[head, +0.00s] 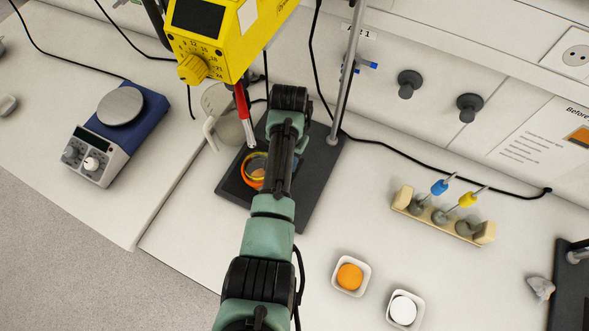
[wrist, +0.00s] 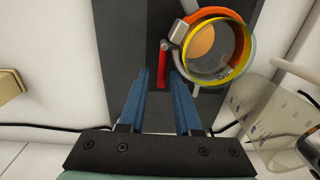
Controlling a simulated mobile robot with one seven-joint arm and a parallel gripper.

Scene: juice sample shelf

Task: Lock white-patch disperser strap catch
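The disperser (head: 222,40) has a yellow housing with a dial and a white patch (head: 247,14). Its red and steel shaft (head: 242,110) points down toward a glass vessel (wrist: 222,65) over the black stand base (head: 312,195). An orange strap (wrist: 202,18) and a yellow ring circle the vessel. A grey catch block (wrist: 179,31) sits on the strap's left side in the wrist view, with a red lever (wrist: 163,62) beside it. My gripper (wrist: 161,73) is open, its blue fingertips near the lever's lower end. Contact cannot be told. In the head view my arm hides the gripper and catch.
A clear jug (head: 228,115) stands close beside the vessel. A metal stand rod (head: 346,80) rises behind. A blue hotplate (head: 120,125) is at left. A tool rack (head: 440,215) and two small dishes (head: 350,275) (head: 404,310) are at right. Cables run along the bench.

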